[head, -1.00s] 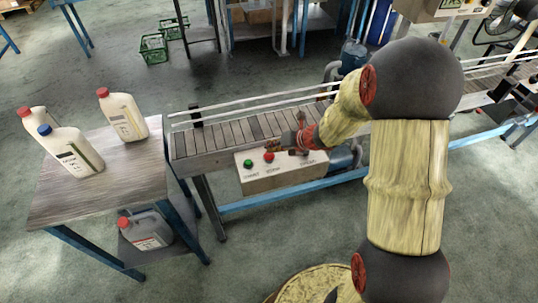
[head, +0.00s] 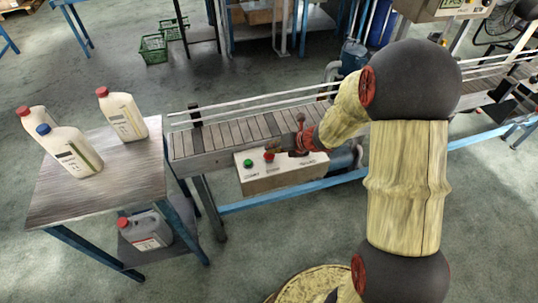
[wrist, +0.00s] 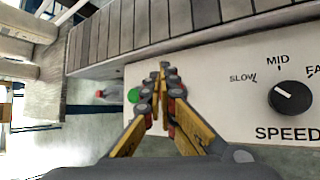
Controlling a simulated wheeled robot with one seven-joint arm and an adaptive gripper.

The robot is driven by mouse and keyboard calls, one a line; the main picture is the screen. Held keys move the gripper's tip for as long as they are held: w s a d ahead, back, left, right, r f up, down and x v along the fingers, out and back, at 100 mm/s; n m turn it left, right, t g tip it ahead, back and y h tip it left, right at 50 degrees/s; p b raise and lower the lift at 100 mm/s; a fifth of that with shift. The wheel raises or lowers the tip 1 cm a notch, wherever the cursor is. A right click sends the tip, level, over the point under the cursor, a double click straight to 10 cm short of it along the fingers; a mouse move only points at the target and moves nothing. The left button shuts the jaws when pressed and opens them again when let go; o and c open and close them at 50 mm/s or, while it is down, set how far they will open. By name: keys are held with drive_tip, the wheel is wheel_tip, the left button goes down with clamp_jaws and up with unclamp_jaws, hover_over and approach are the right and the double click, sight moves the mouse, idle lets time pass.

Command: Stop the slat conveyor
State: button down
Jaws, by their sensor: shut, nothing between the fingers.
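The slat conveyor (head: 232,134) runs along the middle, with a pale control box (head: 285,178) on its near side. A green button (head: 248,163) and a red button (head: 269,157) sit at the box's left end. My gripper (head: 272,150) is shut and empty, its fingertips at the red button; I cannot tell whether they touch. In the wrist view the shut fingers (wrist: 161,72) point at the box face, right of the green button (wrist: 133,96). The red button is hidden there. The speed knob (wrist: 292,97) points toward SLOW.
A table (head: 145,185) at the left holds white bottles (head: 123,117) with red or blue caps. A grey canister (head: 146,230) stands on its lower shelf. Rails (head: 250,103) run above the conveyor. The floor in front is clear.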

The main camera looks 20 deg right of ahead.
drive_tip(key=shift+f+b, duration=0.4)
drive_tip(key=shift+f, duration=0.15)
idle(0.4)
drive_tip(key=shift+r, duration=0.1)
drive_tip(key=shift+r+p, duration=0.9)
drive_tip(key=shift+p, duration=0.05)
wheel_tip(320, 180, up, 5)
drive_tip(key=p, duration=0.4)
drive_tip(key=shift+p, duration=0.4)
